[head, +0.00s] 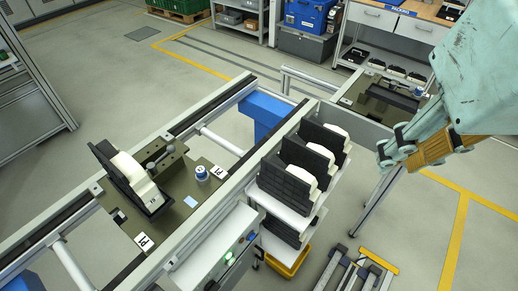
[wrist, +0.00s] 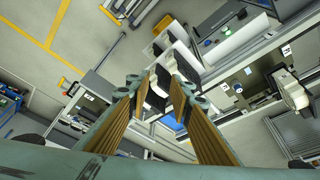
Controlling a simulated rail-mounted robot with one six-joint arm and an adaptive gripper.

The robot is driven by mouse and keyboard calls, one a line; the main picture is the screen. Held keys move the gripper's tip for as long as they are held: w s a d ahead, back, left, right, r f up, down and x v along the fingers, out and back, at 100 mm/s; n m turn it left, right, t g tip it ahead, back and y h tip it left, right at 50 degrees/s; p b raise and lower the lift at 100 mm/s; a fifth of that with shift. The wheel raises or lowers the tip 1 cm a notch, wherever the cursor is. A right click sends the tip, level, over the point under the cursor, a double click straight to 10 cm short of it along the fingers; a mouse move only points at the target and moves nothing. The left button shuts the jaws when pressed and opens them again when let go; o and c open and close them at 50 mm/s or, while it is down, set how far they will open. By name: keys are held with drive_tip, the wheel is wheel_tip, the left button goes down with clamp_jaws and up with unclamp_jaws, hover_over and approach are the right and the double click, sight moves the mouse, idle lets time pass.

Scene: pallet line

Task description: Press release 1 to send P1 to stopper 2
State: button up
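The pallet (head: 190,205) sits on the conveyor at left, carrying a black-and-white part (head: 130,178) in a clamp and a blue knob (head: 201,173). Its white labels begin with P; the number is too small to read surely. A grey control box (head: 215,250) on the conveyor's near side has a lit green button (head: 228,258) and a blue one. In the wrist view, a green button (wrist: 207,43) and a blue button appear at upper right. Which is release 1 cannot be read. My gripper (head: 384,158) hangs at right, away from the box. Its fingers (wrist: 165,82) are apart, with nothing held.
A rack of black-and-white parts (head: 300,165) stands between the control box and my gripper. Another pallet (head: 350,97) lies on the line at upper right. A trolley frame (head: 360,272) stands on the floor below. Open floor lies at lower right.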

drive_tip(key=shift+c, duration=0.7)
clamp_jaws()
idle(0.8)
